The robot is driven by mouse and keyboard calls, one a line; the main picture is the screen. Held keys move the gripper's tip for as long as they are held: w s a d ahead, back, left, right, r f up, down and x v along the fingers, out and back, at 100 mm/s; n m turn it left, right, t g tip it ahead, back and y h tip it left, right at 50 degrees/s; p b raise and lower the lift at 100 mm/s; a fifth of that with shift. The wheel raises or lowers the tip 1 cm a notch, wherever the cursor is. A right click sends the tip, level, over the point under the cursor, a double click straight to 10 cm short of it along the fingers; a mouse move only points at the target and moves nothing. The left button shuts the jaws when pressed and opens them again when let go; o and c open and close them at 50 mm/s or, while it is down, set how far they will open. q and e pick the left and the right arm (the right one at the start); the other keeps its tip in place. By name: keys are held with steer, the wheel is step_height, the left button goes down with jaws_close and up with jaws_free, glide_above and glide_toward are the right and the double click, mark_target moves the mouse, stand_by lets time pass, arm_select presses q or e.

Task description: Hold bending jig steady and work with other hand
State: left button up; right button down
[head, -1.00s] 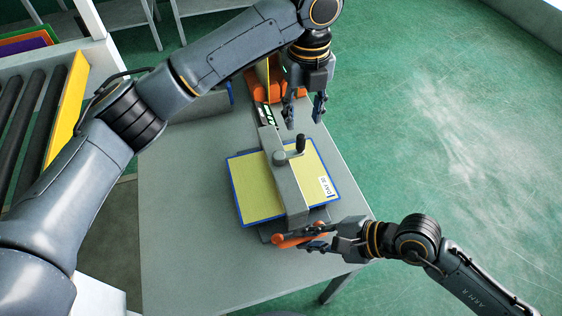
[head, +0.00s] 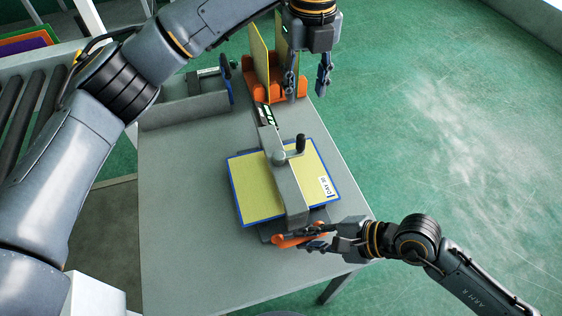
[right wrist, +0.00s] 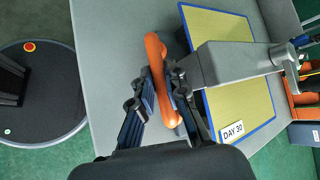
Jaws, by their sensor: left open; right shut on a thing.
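The bending jig (head: 288,188) stands on the grey table, its grey bar across a yellow, blue-edged sheet (head: 258,191) labelled "DAY 30". A crank with a dark knob (head: 300,143) sits on top of the bar. My right gripper (head: 308,238) is shut on the jig's orange handle (head: 286,241) at the near end; the handle (right wrist: 157,72) also shows between the fingers in the right wrist view. My left gripper (head: 307,90) is open and empty, beyond the crank, in front of an orange rack (head: 262,93) in the head view.
The orange rack holds upright yellow sheets (head: 259,52) at the table's far end. A grey tray (head: 185,104) stands left of it. A roller conveyor (head: 40,105) is at the far left. The table's left part (head: 180,220) is clear.

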steer(key=c, duration=1.4)
jaws_free()
steer(key=v, duration=0.8)
steer(key=o, duration=0.6)
steer(key=shift+c, duration=0.2)
